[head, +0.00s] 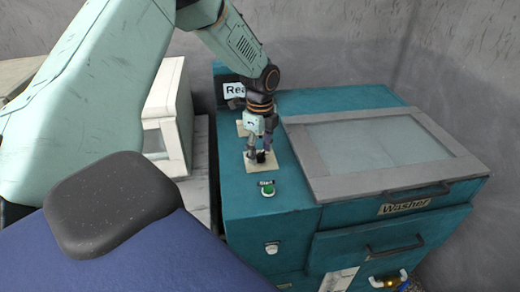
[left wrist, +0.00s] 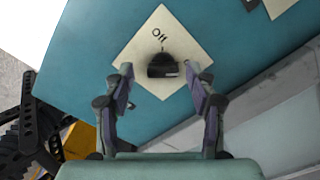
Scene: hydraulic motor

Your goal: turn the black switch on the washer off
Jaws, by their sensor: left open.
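The washer (head: 350,110) is a teal cabinet with a grey-framed glass lid and a "Washer" label. The black switch (left wrist: 164,66) sits on a cream plate (left wrist: 150,30) marked "Off" on the washer's top left strip. In the head view the switch (head: 261,156) shows at the tips of my left gripper (head: 258,153), which points down over the plate. In the left wrist view the fingers of my left gripper (left wrist: 163,80) are apart, one on each side of the switch, with gaps showing. My right gripper is not in view.
A green Start button (head: 267,190) is in front of the switch plate. A second cream plate (head: 242,128) and a sign starting "Rea" (head: 236,90) are behind. A white box (head: 168,120) stands left of the washer.

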